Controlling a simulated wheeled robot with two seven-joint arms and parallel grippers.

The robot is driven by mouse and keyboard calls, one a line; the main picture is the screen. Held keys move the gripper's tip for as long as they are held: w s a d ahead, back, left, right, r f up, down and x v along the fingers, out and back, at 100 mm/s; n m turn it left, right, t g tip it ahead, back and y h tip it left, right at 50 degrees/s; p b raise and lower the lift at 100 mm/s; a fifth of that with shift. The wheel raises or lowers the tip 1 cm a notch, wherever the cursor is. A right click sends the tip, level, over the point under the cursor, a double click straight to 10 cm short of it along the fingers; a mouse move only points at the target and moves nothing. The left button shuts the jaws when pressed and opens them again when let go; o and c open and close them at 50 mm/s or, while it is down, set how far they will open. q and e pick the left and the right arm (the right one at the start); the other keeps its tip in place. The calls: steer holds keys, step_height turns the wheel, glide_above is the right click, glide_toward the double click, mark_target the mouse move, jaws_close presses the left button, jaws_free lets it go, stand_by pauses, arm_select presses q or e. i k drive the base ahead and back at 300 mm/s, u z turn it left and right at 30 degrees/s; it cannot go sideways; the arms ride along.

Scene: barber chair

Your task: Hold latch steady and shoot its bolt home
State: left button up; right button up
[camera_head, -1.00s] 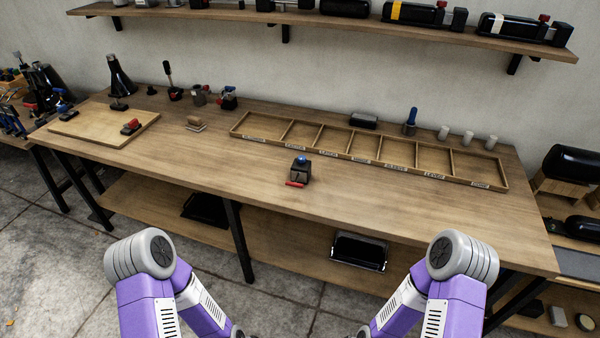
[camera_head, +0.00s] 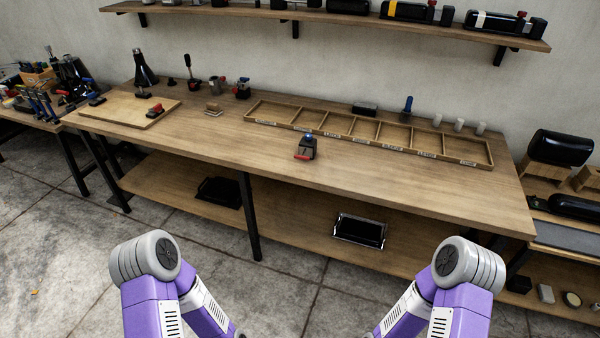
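A small dark block-shaped device (camera_head: 306,148) with a blue top and a red piece at its front stands upright on the workbench (camera_head: 400,190), near its middle. It looks like the latch, but its bolt is too small to make out. Another small dark item with red (camera_head: 154,111) lies on a wooden board at the left. My two arms show at the bottom of the view, well short of the bench. Both grippers are below the picture edge, so their fingers are hidden.
A divided wooden tray (camera_head: 468,161) with labelled compartments lies behind the device. A wooden board (camera_head: 125,109) is at the left. White cylinders (camera_head: 459,125) and a blue-handled tool (camera_head: 407,108) stand at the back right. The bench front is clear. A black tray (camera_head: 360,229) sits on the lower shelf.

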mark_target(302, 157)
steer(key=u, duration=0.35)
steer(key=i, duration=1.1)
steer(key=u, duration=1.35)
steer(key=i, duration=1.9)
steer(key=z, duration=3.5)
